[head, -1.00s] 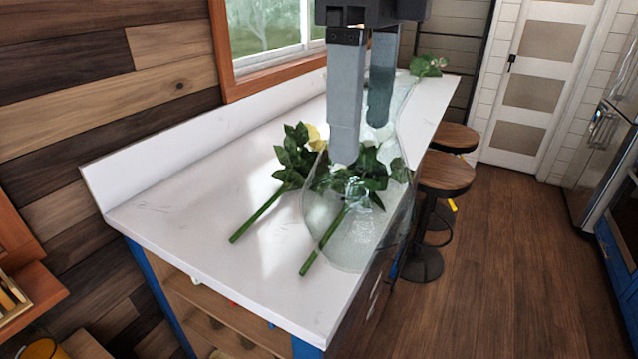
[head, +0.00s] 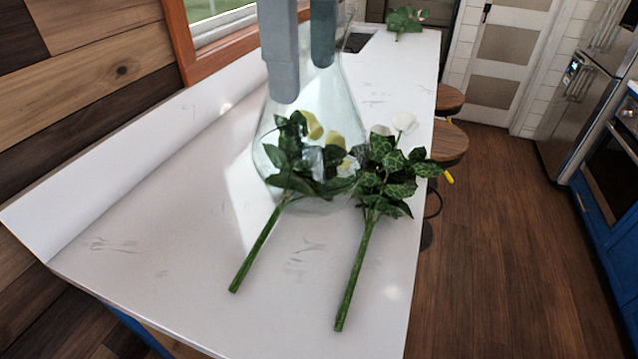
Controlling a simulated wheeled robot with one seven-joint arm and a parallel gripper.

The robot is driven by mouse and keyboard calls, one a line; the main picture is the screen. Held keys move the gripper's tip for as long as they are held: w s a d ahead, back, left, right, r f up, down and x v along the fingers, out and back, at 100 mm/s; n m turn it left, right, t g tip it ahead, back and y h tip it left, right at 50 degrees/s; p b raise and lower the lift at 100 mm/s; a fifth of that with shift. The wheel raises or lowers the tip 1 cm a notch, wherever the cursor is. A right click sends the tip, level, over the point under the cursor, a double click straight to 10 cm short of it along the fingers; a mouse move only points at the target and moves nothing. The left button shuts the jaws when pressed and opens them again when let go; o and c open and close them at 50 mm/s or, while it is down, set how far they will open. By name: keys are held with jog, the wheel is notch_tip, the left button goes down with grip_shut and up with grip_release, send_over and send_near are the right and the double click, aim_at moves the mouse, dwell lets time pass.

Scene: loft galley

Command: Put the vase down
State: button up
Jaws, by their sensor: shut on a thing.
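The vase (head: 277,118) is clear glass with a narrow neck and a wide rounded body. It is upright in the head view, behind two cut flowers on the white counter. My gripper (head: 303,75) is shut on the vase's neck, with its grey fingers pointing down. The flowers partly hide the lower part of the vase, and I cannot tell whether its base touches the counter.
A left flower stem (head: 258,245) and a right flower stem (head: 356,265) lie on the counter (head: 180,265) in front of the vase. Another leafy flower (head: 405,20) lies at the far end. Stools (head: 447,143) stand along the right edge. The front left of the counter is clear.

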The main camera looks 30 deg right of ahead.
notch_tip(320, 180, down, 20)
jog(key=p, duration=0.2)
jog(key=shift+p, duration=0.35)
jog(key=o, duration=2.1)
jog(key=shift+r, duration=0.1)
